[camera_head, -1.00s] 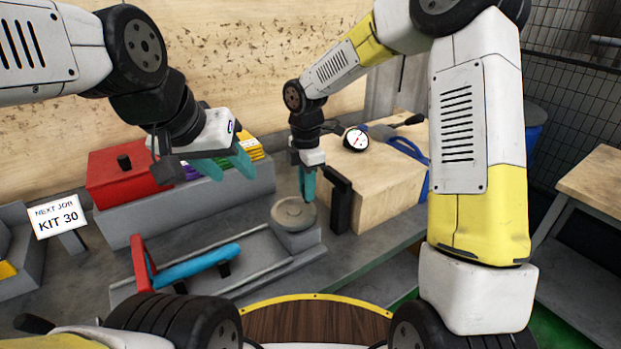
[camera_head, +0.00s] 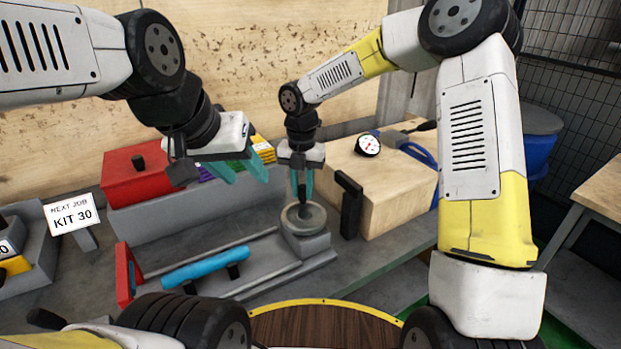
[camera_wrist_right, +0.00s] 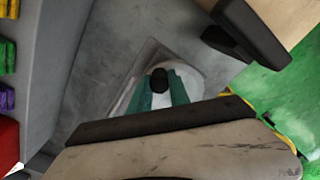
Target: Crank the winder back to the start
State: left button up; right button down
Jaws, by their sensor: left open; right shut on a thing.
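The winder is a round grey disc (camera_head: 303,218) on a grey block at the right end of a grey machine bed (camera_head: 262,262). My right gripper (camera_head: 302,196) points down over the disc, shut on its dark upright crank knob. In the right wrist view the black knob (camera_wrist_right: 159,82) sits between the teal fingers, with the pale disc (camera_wrist_right: 188,82) behind it. My left gripper (camera_head: 243,170) is open and empty, in the air in front of the red box. A blue bar (camera_head: 206,267) and a red upright piece (camera_head: 126,272) stand on the bed's left part.
A wooden block (camera_head: 390,190) with a dial gauge (camera_head: 367,145) and a black upright handle (camera_head: 350,205) stands close right of the disc. A red box (camera_head: 145,178) and a KIT 30 sign (camera_head: 73,214) are at left.

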jog(key=shift+s+a+n, duration=0.1)
jog(key=shift+a+n, duration=0.25)
jog(key=shift+n, duration=0.45)
jog(key=shift+s+a+n, duration=0.1)
jog(key=shift+a+n, duration=0.2)
jog(key=shift+n, duration=0.5)
jog(key=c, duration=1.2)
grip_release()
jog(key=shift+c, duration=0.2)
notch_tip(320, 180, up, 8)
jog(key=shift+f, duration=0.1)
